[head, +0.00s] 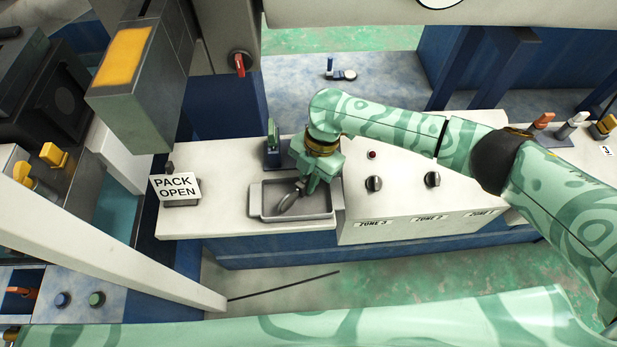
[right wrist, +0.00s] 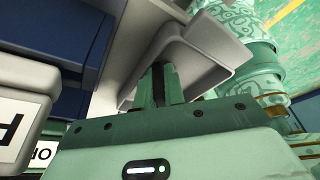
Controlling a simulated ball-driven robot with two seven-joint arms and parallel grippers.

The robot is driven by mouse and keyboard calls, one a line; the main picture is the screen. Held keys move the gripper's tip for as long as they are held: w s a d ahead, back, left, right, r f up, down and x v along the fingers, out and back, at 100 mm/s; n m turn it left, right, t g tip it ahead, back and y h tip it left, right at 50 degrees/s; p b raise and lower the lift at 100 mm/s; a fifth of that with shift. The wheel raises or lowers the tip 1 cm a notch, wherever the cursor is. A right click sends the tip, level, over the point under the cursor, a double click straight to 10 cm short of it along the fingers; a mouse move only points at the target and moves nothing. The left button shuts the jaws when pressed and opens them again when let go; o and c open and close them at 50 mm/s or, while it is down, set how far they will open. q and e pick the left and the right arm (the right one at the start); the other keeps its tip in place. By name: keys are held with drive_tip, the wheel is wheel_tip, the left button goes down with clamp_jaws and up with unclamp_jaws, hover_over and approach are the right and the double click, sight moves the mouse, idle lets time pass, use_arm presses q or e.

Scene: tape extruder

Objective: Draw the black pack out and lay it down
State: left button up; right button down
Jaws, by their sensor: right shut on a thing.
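My right gripper (head: 300,188) reaches down into a shallow grey tray (head: 256,200) on the white bench top. Its jaws are shut on a dark, thin, curved piece (head: 287,204), which looks like the black pack. The piece is tilted, within the tray's rim; I cannot tell whether it touches the tray floor. In the right wrist view the gripper fingers (right wrist: 166,86) point into the tray (right wrist: 212,55), and the held piece is not clearly visible. My left gripper is not in view.
A "PACK OPEN" sign (head: 176,188) stands left of the tray. A sloped panel with black knobs (head: 374,184) is on the right. A small green-topped fixture (head: 272,145) stands behind the tray, and a grey housing with a red lever (head: 239,64) is at the upper left.

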drive_tip(key=shift+f, duration=0.15)
idle(0.3)
drive_tip(key=c, duration=1.4)
unclamp_jaws()
drive_tip(key=p+v, duration=0.5)
drive_tip(key=v, duration=1.1)
